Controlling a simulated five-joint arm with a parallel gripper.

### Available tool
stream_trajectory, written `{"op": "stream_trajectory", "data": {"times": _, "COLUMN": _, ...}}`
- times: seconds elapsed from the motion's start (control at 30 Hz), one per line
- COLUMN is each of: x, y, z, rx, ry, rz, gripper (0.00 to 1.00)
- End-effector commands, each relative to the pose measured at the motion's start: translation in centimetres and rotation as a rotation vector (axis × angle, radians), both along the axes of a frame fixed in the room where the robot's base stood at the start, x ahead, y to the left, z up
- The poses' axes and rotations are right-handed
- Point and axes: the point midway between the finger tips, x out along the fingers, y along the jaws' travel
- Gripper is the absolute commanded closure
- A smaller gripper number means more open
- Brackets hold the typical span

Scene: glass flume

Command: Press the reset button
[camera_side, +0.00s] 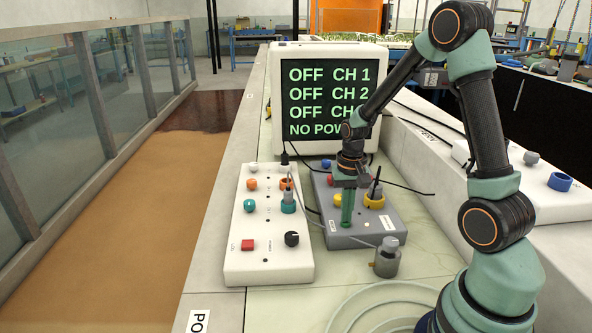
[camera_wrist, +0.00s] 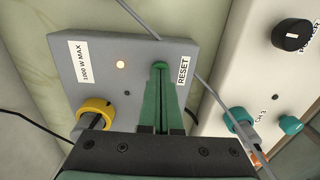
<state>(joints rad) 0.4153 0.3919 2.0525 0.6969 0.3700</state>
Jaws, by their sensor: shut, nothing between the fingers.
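The grey power box (camera_side: 375,238) lies on the bench beside the white control box. In the wrist view the grey box (camera_wrist: 85,40) shows a RESET label (camera_wrist: 183,71). A small rounded green piece, which looks like the reset button (camera_wrist: 160,65), shows left of that label, at my fingertips. My gripper (camera_side: 346,222) is shut and empty, its green fingers pointing down over the near left part of the grey box. In the wrist view my gripper (camera_wrist: 161,76) covers most of the button. I cannot tell whether the tips touch it or whether it is pressed.
A yellow ring socket (camera_wrist: 95,108) with a dark plug stands close to my fingers. A thin grey cable crosses near the label. The white control box (camera_side: 265,225) has knobs and a red button. The monitor (camera_side: 325,98) shows OFF channels and NO POWER, partly hidden.

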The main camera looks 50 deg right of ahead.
Motion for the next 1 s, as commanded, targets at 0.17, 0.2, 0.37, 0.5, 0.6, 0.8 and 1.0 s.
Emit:
{"op": "stream_trajectory", "data": {"times": 0.17, "x": 0.0, "y": 0.0, "z": -0.1, "rx": 0.001, "ry": 0.001, "rz": 0.0, "gripper": 1.0}}
{"op": "stream_trajectory", "data": {"times": 0.2, "x": 0.0, "y": 0.0, "z": -0.4, "rx": 0.001, "ry": 0.002, "rz": 0.0, "gripper": 1.0}}
{"op": "stream_trajectory", "data": {"times": 0.37, "x": -0.1, "y": 0.0, "z": -1.9, "rx": 0.001, "ry": 0.003, "rz": 0.0, "gripper": 1.0}}
{"op": "stream_trajectory", "data": {"times": 0.5, "x": -0.2, "y": 0.1, "z": -2.2, "rx": 0.002, "ry": 0.005, "rz": 0.0, "gripper": 1.0}}
{"op": "stream_trajectory", "data": {"times": 0.6, "x": -0.2, "y": 0.1, "z": -2.2, "rx": 0.003, "ry": 0.006, "rz": 0.0, "gripper": 1.0}}
{"op": "stream_trajectory", "data": {"times": 0.8, "x": -0.2, "y": 0.1, "z": -1.6, "rx": 0.001, "ry": 0.003, "rz": 0.0, "gripper": 1.0}}
{"op": "stream_trajectory", "data": {"times": 1.0, "x": 0.3, "y": -0.1, "z": 1.6, "rx": -0.004, "ry": -0.01, "rz": 0.0, "gripper": 1.0}}
